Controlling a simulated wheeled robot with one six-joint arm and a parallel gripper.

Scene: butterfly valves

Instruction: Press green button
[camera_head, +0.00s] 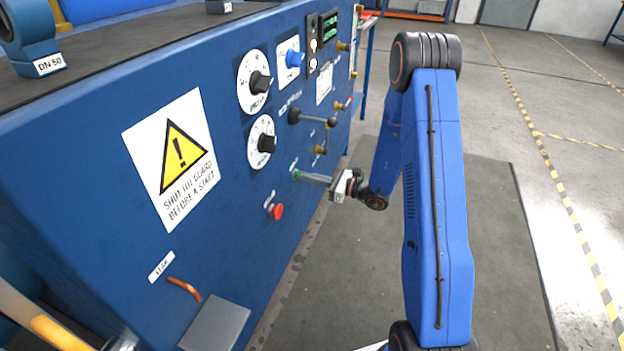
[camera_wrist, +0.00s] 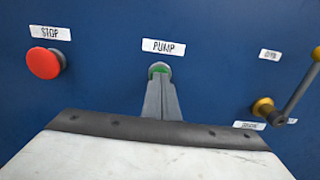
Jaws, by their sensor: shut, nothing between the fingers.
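The green button (camera_wrist: 158,69) sits on the blue panel just under the PUMP label (camera_wrist: 163,47) in the wrist view. My gripper (camera_wrist: 160,80) is shut and empty, with its fingertips at the button and covering its lower part. Whether the tips touch the button or stop just short of it I cannot tell. In the head view the green button (camera_head: 296,174) shows as a small green spot at the ends of my gripper's fingers (camera_head: 303,176).
A red STOP button (camera_wrist: 44,63) is left of the green one. A lever with a brass fitting (camera_wrist: 264,107) is to the right. Black dials (camera_head: 263,143), a warning sign (camera_head: 172,158) and a grey box (camera_head: 214,324) are on the panel. The floor mat (camera_head: 330,290) is clear.

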